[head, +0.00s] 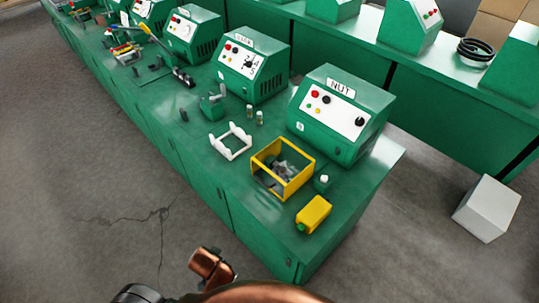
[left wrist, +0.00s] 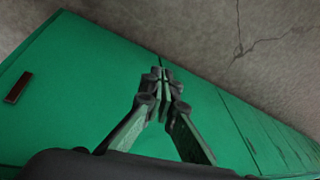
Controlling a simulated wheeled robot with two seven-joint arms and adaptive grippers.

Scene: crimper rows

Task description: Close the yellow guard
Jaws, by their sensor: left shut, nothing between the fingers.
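The yellow guard (head: 257,175) is a boxy yellow frame on the green bench, in front of the machine labelled NUT (head: 341,115). Grey metal parts show inside the frame; whether a side of it stands open is too small to tell. My left gripper (left wrist: 162,78) shows in the left wrist view with its fingertips together and nothing between them. Behind its fingers are the green bench's front panels and the floor, with no guard in that view. In the head view the left gripper is not clearly seen. My right gripper is in neither view.
A yellow box with a green knob (head: 314,213) lies at the bench's near corner. A small green block with a white button (head: 323,182) stands beside the guard. A white frame (head: 230,141) sits to its left. A white cube (head: 486,208) stands on the open floor at right.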

